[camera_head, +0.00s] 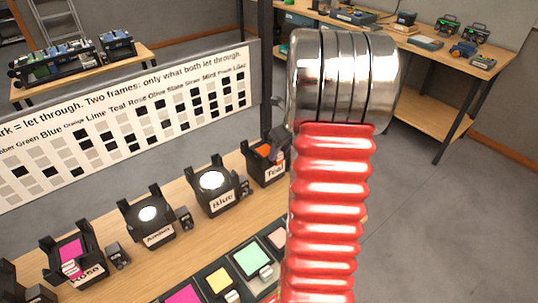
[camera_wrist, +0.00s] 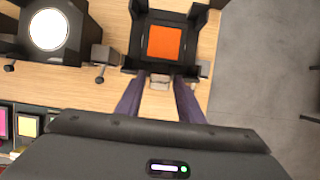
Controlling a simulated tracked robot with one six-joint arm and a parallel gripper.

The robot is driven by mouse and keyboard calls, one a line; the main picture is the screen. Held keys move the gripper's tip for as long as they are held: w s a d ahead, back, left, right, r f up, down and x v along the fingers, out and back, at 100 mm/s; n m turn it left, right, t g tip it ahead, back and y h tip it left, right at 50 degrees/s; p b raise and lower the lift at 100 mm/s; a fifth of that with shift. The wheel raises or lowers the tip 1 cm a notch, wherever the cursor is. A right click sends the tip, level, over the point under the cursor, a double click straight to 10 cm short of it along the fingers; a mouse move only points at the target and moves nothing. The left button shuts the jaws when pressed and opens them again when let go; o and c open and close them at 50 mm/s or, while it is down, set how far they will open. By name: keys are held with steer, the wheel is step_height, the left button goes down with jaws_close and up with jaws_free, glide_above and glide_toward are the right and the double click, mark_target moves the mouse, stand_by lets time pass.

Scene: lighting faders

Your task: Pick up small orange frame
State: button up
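The small orange frame (camera_wrist: 165,42) sits in a black holder (camera_wrist: 143,30) at the top of the wrist view, its orange square facing up. A pale tab (camera_wrist: 160,80) sticks out at its near edge. My gripper (camera_wrist: 161,77) has two dark purple fingers, one on each side of the tab. The fingers look open, with small gaps beside the tab. In the head view the orange frame (camera_head: 263,151) shows in the holder labelled Teal, partly covered by a finger. My red arm hides most of the gripper there.
A row of lamp holders stands along the wooden bench, including Blue (camera_head: 213,192) and Amber (camera_head: 148,223); a pink frame (camera_head: 70,252) sits in the Rose one. A tray (camera_head: 206,276) of coloured frames lies in front. A chart board (camera_head: 120,120) stands behind.

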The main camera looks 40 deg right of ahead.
steer(key=shift+x, duration=1)
steer(key=c, duration=0.9)
steer(key=shift+o, duration=0.2)
steer(key=shift+r, duration=0.15)
step_height(320, 180, up, 10)
steer(key=shift+f, duration=0.1)
steer(key=shift+s, duration=0.1)
